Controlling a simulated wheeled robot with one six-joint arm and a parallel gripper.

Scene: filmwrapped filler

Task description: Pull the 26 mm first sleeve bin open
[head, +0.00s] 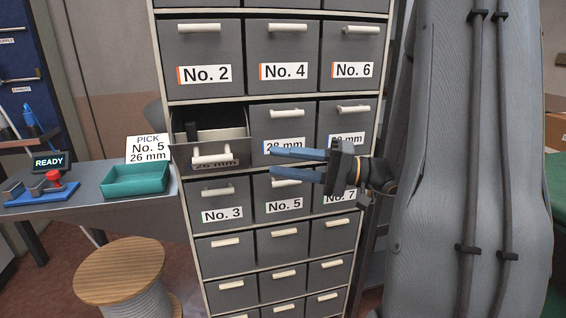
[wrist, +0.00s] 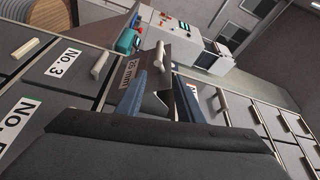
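The 26 mm bin (head: 238,146) stands pulled out of the grey cabinet, left column, second visible row. Its open top shows a black upright piece (head: 191,131) inside. Its pale handle (head: 211,158) is on the front, partly over the label.
Closed drawers No. 2 (head: 205,50), No. 3 (head: 222,198) and No. 5 (head: 283,187) surround the open bin. A bench at left holds a teal tray (head: 136,181) and a pick sign for No. 5, 26 mm (head: 148,148). A wooden-topped spool (head: 120,270) stands below. A tall grey case (head: 455,150) is right of the cabinet.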

